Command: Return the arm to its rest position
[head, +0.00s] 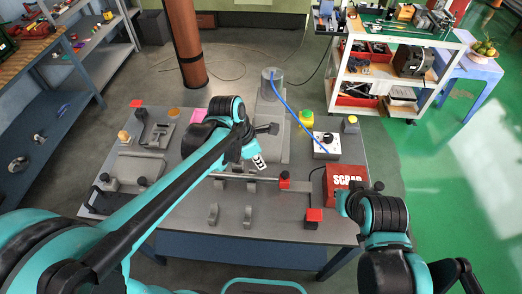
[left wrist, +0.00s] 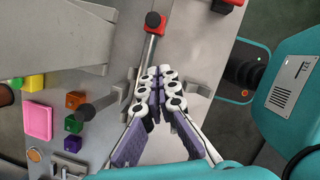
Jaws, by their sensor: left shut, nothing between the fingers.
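My left arm reaches across the grey bench top (head: 170,215) from the lower left in the head view. My left gripper (head: 260,163) is over the middle of the bench, shut and empty. In the left wrist view its white and purple fingers (left wrist: 167,85) meet at the tips, above a metal rod with a black knob (left wrist: 153,20). I cannot tell whether the fingertips touch the rod or its holder. My right arm shows at the lower right in the head view; its gripper cannot be made out.
A pink block (left wrist: 38,121) and several small coloured cubes lie near the gripper. Shelves stand left and back right.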

